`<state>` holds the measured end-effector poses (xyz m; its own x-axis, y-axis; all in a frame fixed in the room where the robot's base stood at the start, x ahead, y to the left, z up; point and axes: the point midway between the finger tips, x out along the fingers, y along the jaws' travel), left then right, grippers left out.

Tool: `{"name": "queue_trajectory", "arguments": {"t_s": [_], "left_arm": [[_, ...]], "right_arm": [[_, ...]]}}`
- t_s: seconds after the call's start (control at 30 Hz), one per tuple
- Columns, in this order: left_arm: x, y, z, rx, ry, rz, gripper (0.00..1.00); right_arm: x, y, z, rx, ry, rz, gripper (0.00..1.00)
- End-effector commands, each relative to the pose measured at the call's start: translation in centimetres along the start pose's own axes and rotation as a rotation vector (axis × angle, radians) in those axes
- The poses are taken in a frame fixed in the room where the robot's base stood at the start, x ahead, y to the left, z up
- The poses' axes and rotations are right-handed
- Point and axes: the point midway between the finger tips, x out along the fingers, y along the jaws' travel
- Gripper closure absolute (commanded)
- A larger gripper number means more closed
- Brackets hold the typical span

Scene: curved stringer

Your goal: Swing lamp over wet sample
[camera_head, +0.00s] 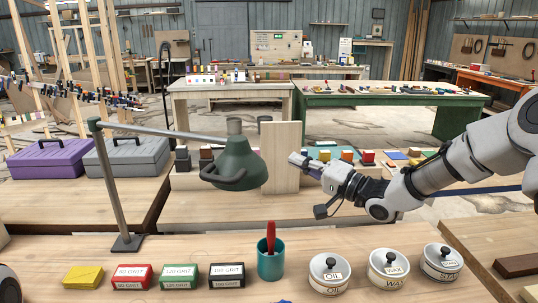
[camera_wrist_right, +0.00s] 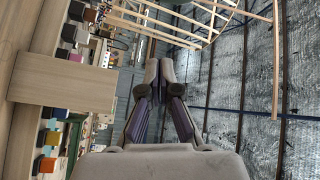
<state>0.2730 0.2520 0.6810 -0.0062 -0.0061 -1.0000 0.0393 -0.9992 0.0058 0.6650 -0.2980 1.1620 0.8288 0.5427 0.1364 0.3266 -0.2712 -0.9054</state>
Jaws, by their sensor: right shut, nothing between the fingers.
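The lamp has a dark green shade (camera_head: 238,163) with a curved handle on its lower front. It hangs from a grey arm (camera_head: 160,131) on a post (camera_head: 112,195) at the bench's left. A plain pale wooden board (camera_head: 281,157) stands upright just right of the shade; I cannot tell whether it is the wet sample. My right gripper (camera_head: 294,160) is shut and empty, with its tips close to the board's right edge, apart from the lamp. In the right wrist view its fingers (camera_wrist_right: 152,75) meet with nothing between them. My left gripper is out of view.
A teal cup (camera_head: 270,262) with a red-handled tool stands at the front. Grit boxes (camera_head: 179,277) are left of it, and white lidded pots (camera_head: 330,271) right. Purple (camera_head: 47,158) and grey (camera_head: 128,155) toolboxes stand behind the post. Colored blocks lie behind the board.

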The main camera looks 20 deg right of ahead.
Motion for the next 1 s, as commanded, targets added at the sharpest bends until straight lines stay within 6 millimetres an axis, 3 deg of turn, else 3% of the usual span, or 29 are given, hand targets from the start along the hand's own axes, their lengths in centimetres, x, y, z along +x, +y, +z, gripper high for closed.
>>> {"name": "queue_trajectory", "arguments": {"t_s": [0.47,0.7,1.0], "left_arm": [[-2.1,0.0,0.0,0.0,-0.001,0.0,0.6],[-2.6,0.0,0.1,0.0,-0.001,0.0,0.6],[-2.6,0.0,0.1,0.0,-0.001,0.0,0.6]], "right_arm": [[9.6,-0.2,0.1,-0.003,-0.004,0.0,1.0],[8.3,-0.1,3.4,0.002,-0.001,0.001,1.0],[8.1,0.0,3.9,0.0,0.0,0.0,1.0]]}}
